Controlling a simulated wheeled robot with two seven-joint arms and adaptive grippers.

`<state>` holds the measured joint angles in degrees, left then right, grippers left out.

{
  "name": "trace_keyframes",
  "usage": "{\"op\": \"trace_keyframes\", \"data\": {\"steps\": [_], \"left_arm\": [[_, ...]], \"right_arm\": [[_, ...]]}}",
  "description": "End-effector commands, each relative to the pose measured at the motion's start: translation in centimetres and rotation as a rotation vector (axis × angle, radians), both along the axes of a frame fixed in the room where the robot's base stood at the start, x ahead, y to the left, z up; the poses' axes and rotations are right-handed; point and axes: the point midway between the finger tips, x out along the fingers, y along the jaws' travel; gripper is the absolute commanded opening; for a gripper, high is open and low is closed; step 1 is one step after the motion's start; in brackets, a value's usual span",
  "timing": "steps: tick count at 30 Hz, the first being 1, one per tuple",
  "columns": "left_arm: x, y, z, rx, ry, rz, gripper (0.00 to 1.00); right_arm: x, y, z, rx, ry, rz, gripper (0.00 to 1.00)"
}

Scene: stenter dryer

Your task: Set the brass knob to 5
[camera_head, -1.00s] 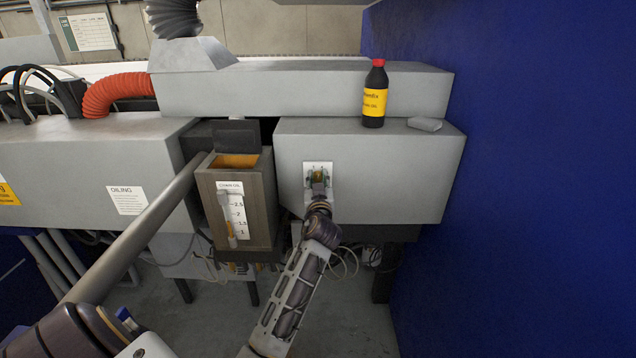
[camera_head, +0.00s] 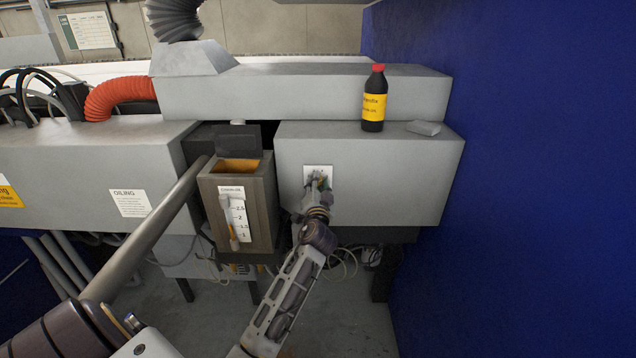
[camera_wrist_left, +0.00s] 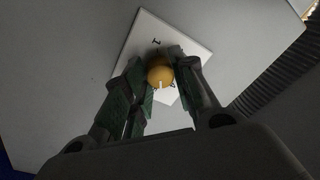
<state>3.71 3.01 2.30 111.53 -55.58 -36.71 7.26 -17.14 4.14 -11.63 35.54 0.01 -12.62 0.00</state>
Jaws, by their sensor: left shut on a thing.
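The brass knob (camera_wrist_left: 159,72) sits on a white square dial plate (camera_wrist_left: 192,47) and shows as a round yellow cap in the left wrist view. A pale line on the knob points toward the bottom of that picture. A dark mark like a 1 stands on the plate above the knob; the other markings are mostly hidden by the fingers. My left gripper (camera_wrist_left: 161,80) is shut around the knob, with a green-padded finger on each side. In the head view my left gripper (camera_head: 319,184) covers the knob, and only the plate's upper part (camera_head: 318,168) shows. My right gripper is not in view.
The plate is on the front of a grey machine box (camera_head: 400,175). A black bottle (camera_head: 373,101) and a small grey block (camera_head: 424,128) stand on its top. An oil box (camera_head: 262,205) with a level scale is left of my gripper. A blue wall (camera_head: 530,180) bounds the right.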

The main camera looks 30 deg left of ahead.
Motion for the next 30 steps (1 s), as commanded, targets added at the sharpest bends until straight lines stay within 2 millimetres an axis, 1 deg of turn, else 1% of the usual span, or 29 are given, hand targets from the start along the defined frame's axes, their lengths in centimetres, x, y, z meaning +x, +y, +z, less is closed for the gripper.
{"op": "trace_keyframes", "data": {"steps": [3,9,23,24,29,30], "left_arm": [[-0.01,-0.02,0.04,0.058,0.037,-0.001,0.03],[-0.01,-0.02,-0.04,0.116,0.073,-0.001,0.03],[0.0,-0.04,-0.12,0.132,0.083,-0.001,0.03],[0.0,-0.04,-0.12,0.132,0.083,-0.001,0.28],[0.0,-0.03,-0.1,0.132,0.083,-0.001,0.48],[0.0,-0.03,-0.09,0.132,0.083,-0.001,0.48]], "right_arm": [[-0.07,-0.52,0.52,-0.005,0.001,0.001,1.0],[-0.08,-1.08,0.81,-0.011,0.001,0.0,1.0],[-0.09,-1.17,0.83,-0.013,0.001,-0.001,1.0],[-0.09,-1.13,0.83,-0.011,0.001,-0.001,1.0],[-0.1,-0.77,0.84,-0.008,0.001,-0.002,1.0],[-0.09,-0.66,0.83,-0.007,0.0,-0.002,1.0]]}}
